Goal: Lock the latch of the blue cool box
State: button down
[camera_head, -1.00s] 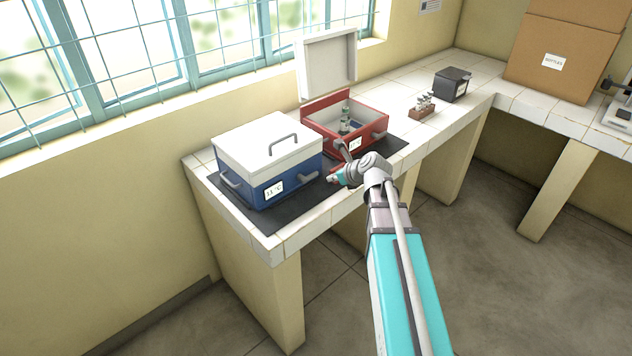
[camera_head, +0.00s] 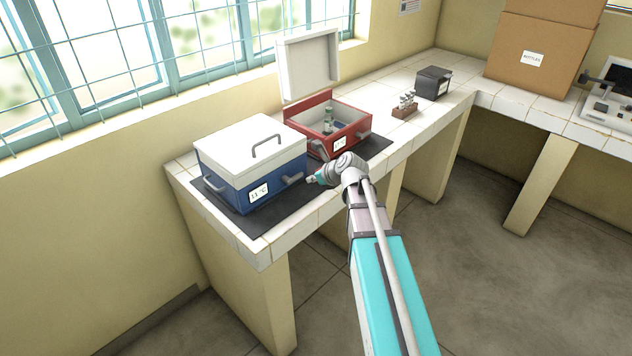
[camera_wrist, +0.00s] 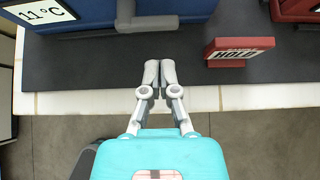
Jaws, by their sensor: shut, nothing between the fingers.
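The blue cool box (camera_head: 233,187) stands on a dark mat with its white lid (camera_head: 235,145) down. A label reading 11 °C (camera_head: 259,192) is on its front. Its grey latch (camera_head: 291,180) sticks out near the right end of the front. In the wrist view the latch (camera_wrist: 148,22) appears as a short upright piece with a bar pointing right. My gripper (camera_head: 311,180) is just in front of the latch, apart from it. In the wrist view my gripper's (camera_wrist: 160,66) fingertips are together and empty, above the mat, just short of the latch bar.
A red box (camera_head: 345,142) with its lid (camera_head: 308,66) raised stands to the right, a bottle (camera_head: 328,120) inside. A red HOLD sign (camera_wrist: 240,47) stands on the mat (camera_wrist: 195,75) right of my fingers. A vial rack (camera_head: 404,109) and dark box (camera_head: 433,83) are farther along.

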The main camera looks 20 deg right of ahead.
aim_at(293, 177)
jog(key=shift+b+x, duration=1.85)
jog(key=shift+x, duration=1.55)
jog(key=shift+d+r, duration=0.1)
jog(key=shift+d, duration=0.15)
